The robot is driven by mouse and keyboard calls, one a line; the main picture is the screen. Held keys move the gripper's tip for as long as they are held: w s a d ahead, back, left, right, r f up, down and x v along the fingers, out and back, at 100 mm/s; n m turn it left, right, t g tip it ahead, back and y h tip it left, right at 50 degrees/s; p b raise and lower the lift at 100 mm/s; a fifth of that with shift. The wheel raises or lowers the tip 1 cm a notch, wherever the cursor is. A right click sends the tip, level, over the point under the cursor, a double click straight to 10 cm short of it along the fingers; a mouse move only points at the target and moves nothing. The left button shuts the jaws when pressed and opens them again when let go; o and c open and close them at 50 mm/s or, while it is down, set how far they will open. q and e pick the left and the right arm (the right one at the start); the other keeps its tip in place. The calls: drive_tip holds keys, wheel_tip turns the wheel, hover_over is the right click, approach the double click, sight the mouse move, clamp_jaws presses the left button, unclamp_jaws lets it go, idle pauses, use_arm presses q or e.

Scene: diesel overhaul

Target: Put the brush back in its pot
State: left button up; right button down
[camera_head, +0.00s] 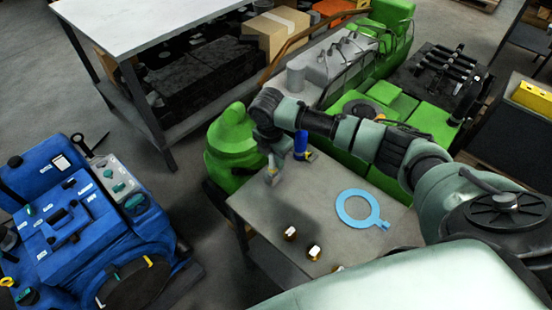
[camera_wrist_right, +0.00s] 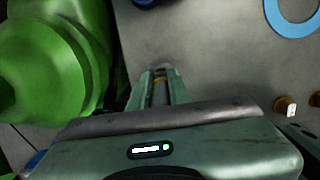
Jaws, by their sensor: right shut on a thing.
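My right gripper (camera_head: 271,174) is over the far left corner of the grey bench, pointing down. My left gripper is not in view.
A light blue ring (camera_head: 345,206) lies on the bench (camera_head: 270,205), with brass-coloured pieces (camera_head: 314,251) in front of it. A green machine (camera_head: 230,145) stands close to the bench's left corner. A blue engine (camera_head: 80,220) is at left. The bench middle is clear.

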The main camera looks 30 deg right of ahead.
drive_tip(key=shift+f, duration=0.1)
drive_tip(key=c, duration=1.3)
unclamp_jaws()
drive_tip(key=r, duration=0.4)
drive_tip(key=a+r, duration=0.1)
drive_tip(key=r, duration=0.7)
drive_tip(key=shift+s+a+r+b, duration=0.1)
drive_tip(key=shift+s+a+b, duration=0.15)
drive_tip(key=shift+b, duration=0.15)
